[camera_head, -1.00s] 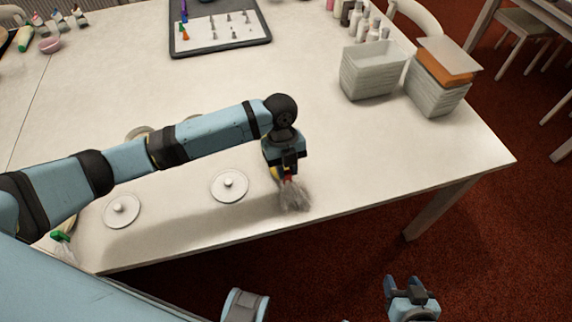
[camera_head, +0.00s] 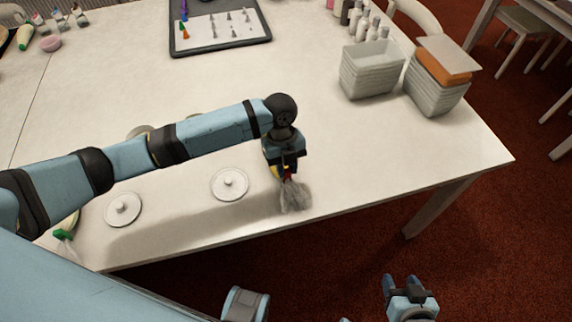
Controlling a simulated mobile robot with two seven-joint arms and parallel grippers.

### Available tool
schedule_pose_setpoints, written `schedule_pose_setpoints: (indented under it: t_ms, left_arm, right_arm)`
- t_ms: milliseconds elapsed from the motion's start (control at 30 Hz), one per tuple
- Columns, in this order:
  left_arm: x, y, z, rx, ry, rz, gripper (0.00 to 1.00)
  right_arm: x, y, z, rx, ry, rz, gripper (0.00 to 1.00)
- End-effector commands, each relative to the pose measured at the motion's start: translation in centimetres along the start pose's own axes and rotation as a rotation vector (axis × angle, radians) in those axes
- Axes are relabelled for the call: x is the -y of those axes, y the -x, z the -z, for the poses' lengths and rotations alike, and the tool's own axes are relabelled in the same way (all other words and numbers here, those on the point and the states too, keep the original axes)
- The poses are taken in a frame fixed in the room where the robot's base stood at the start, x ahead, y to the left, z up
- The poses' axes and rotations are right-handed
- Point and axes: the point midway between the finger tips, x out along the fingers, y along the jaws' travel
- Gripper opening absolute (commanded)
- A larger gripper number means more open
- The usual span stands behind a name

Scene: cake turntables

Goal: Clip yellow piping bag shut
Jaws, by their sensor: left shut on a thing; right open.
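The yellow piping bag (camera_head: 294,196) lies near the table's front edge. Its clear, crumpled end spreads out below my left gripper (camera_head: 287,172), and a bit of yellow shows beside the fingers. My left gripper points down at the bag's neck and is shut on a small red clip (camera_head: 288,173). The gripper hides most of the bag, so I cannot tell whether the clip is closed around the neck. My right gripper (camera_head: 401,283) is open and empty, beyond the table's front edge over the red floor.
Two white turntables (camera_head: 229,184) (camera_head: 123,209) stand left of the bag. A bag with a green clip (camera_head: 65,234) lies at far left, partly hidden by my arm. Stacked grey containers (camera_head: 372,70) and a tray of nozzles (camera_head: 218,45) are farther back. The table right of the bag is clear.

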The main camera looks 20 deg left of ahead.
Motion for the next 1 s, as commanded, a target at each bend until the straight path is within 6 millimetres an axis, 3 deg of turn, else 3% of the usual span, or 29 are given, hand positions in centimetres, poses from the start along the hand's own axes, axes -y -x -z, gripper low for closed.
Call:
schedule_pose_setpoints:
  t_ms: [1000]
  left_arm:
    - [0.0,-0.74,-0.13,0.0,0.0,-0.001,0.08]
  right_arm:
    - [-0.06,0.26,0.66,-0.003,0.001,-0.002,0.53]
